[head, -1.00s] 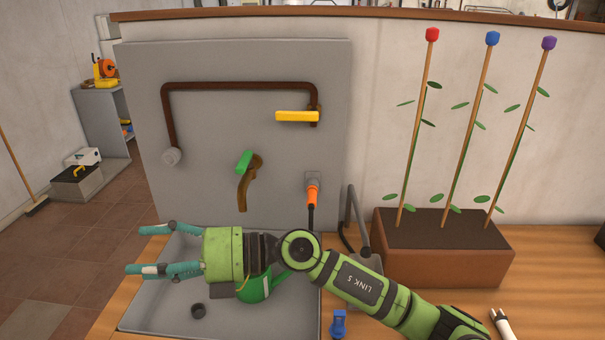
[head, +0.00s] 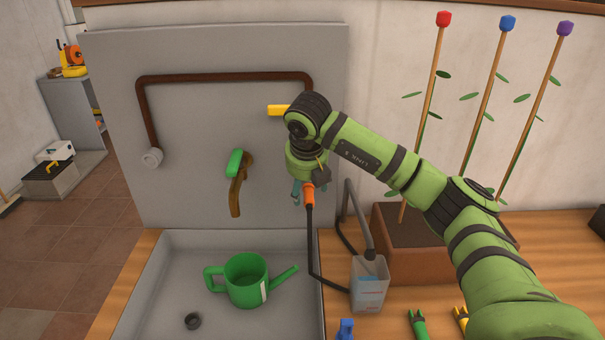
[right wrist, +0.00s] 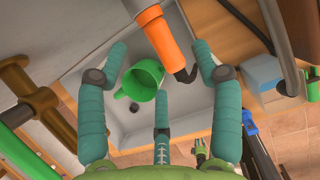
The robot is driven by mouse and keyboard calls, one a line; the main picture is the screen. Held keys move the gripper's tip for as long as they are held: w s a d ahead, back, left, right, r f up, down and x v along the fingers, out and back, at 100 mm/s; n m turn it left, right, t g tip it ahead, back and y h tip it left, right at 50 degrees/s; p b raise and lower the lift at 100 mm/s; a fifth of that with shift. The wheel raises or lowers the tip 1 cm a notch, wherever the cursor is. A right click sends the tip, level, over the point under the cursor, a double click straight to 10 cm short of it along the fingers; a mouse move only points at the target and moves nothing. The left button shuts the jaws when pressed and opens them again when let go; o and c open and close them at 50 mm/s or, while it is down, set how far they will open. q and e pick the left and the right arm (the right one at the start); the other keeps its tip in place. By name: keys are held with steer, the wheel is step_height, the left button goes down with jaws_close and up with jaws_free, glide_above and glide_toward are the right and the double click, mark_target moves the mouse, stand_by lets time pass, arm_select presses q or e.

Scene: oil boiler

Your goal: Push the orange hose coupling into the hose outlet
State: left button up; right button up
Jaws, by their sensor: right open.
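The orange hose coupling (head: 308,196) is at the grey panel above the sink's right edge, with a black hose hanging from it. In the right wrist view the coupling (right wrist: 162,40) lies between my spread fingers, up near their tips, with no clear contact. A grey metal hose outlet (right wrist: 146,7) shows at its upper end; I cannot tell how deep the coupling sits. In the head view my gripper hides the outlet. My right gripper (head: 302,189) is open and points down at the coupling; it also shows in the right wrist view (right wrist: 160,55). My left gripper is not in view.
A yellow handle (head: 278,110) and a brown pipe (head: 225,77) are on the panel. A green-brown lever (head: 236,185) is left of my gripper. A green watering can (head: 246,280) stands in the sink.

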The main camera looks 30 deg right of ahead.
mark_target(306, 196)
steer(key=p+x, duration=0.1)
steer(key=x, duration=0.2)
steer(key=shift+s, duration=0.2)
steer(key=shift+w+d+f, duration=0.1)
steer(key=shift+w+f, duration=0.25)
steer(key=shift+f, duration=0.1)
steer(key=shift+s, duration=0.15)
steer(key=shift+r, duration=0.1)
steer(key=c, duration=1.3)
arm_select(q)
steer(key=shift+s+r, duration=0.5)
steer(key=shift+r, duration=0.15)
arm_select(e)
steer(key=shift+s, duration=0.1)
arm_select(q)
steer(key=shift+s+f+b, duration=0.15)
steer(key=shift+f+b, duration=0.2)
steer(key=shift+b, duration=0.05)
arm_select(e)
steer(key=shift+s+a, duration=0.7)
steer(key=shift+s, duration=0.35)
steer(key=shift+s+a, duration=0.7)
steer(key=shift+s, duration=0.35)
